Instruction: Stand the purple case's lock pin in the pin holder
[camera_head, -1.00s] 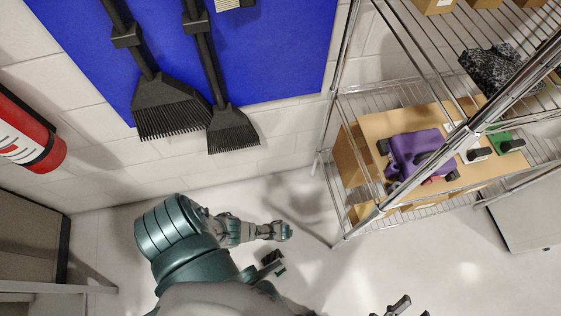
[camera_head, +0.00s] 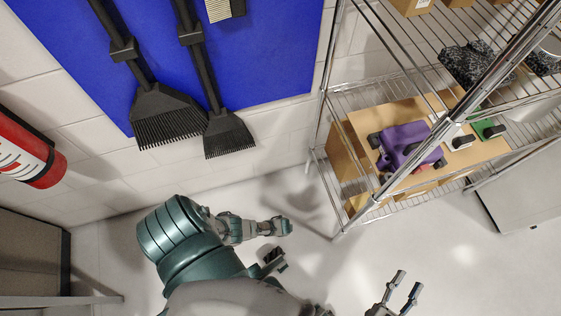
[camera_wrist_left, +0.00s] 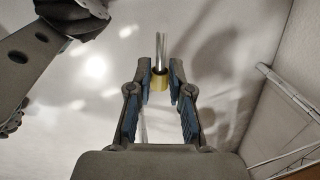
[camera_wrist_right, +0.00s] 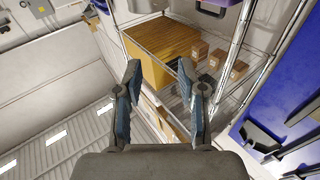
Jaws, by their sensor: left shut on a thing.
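A lock pin (camera_wrist_left: 161,50), a silver rod with a brass-coloured collar (camera_wrist_left: 160,82), is between the fingers of my left gripper (camera_wrist_left: 160,72), which is shut on it. The pin sticks out beyond the fingertips. In the head view the pin cannot be made out. The purple case (camera_head: 405,143) lies on the wooden surface on the wire rack at the right. My right gripper (camera_head: 405,283) is low in the head view, apart from the rack, with its fingers spread. It is open and empty in the right wrist view (camera_wrist_right: 160,68). I cannot clearly identify the pin holder.
The wire rack (camera_head: 343,232) has posts and shelf edges around the case. A green block (camera_head: 488,128) and a pale block (camera_head: 460,142) sit beside the case. A fire extinguisher (camera_head: 28,150) is at the left. Brushes (camera_head: 168,118) hang on a blue board. The floor is clear.

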